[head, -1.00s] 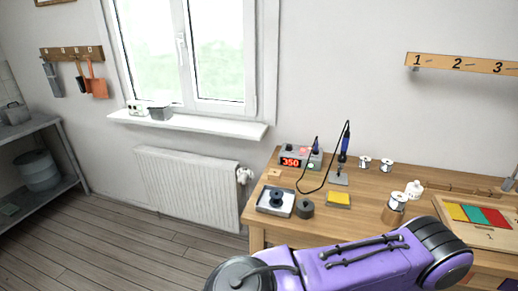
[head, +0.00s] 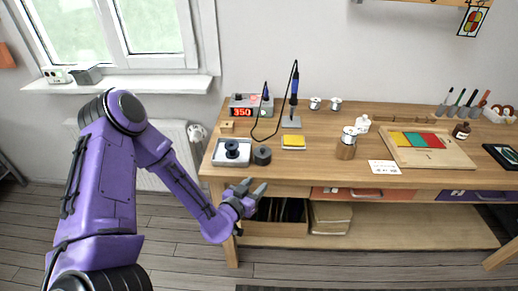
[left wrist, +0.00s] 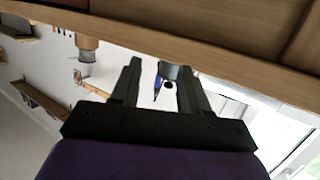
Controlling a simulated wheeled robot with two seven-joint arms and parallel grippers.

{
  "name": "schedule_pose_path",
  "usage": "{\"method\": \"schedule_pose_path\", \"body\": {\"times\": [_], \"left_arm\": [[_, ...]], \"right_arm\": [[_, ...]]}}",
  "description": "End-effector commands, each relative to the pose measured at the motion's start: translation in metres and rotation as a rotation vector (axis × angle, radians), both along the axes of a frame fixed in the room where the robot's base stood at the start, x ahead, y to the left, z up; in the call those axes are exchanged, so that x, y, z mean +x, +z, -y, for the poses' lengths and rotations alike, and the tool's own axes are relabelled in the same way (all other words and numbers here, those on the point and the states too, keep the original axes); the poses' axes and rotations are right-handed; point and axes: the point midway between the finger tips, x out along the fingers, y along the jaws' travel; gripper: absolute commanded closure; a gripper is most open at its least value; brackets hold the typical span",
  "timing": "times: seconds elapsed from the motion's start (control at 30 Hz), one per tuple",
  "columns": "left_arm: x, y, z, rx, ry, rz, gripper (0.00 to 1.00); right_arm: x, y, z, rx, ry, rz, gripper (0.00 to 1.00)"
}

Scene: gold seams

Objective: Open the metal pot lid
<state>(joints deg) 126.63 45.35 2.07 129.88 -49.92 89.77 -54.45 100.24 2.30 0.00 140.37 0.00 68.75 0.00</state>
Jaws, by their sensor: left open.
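A brown cylindrical pot (head: 346,149) with a silvery metal top (head: 349,132) stands upright on the workbench, right of centre. It looks like the metal-lidded pot, but I cannot make out a separate lid edge. My right gripper is out of view.
The wooden bench (head: 285,172) also carries a soldering station (head: 246,112), a soldering iron in its stand (head: 292,120), a yellow pad (head: 293,142) and a wooden board (head: 452,152) with coloured strips. Drawers and a lower shelf (head: 400,222) lie under it. Bare wood surrounds the brown pot's left.

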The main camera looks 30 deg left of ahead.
Motion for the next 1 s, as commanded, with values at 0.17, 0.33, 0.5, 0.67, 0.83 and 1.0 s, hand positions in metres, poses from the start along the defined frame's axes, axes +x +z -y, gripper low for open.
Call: {"method": "schedule_pose_path", "body": {"times": [0.17, 0.33, 0.5, 0.67, 0.83, 1.0], "left_arm": [[0.024, 0.054, -0.033, 0.059, 0.066, 0.200, 0.55], [0.047, 0.057, -0.041, 0.064, 0.075, 0.210, 0.55], [0.086, 0.056, -0.046, 0.064, 0.073, 0.207, 0.55], [0.113, 0.055, -0.051, 0.062, 0.073, 0.206, 0.55], [0.125, 0.055, -0.052, 0.059, 0.072, 0.204, 0.55], [0.126, 0.054, -0.052, 0.059, 0.072, 0.204, 0.55]], "right_arm": [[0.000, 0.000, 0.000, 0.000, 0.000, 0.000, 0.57], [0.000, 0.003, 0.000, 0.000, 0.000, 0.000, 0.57], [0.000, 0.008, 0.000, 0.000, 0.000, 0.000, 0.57], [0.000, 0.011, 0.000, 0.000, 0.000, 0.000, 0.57], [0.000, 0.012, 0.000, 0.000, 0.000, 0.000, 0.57], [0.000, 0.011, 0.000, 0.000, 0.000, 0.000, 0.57]]}}
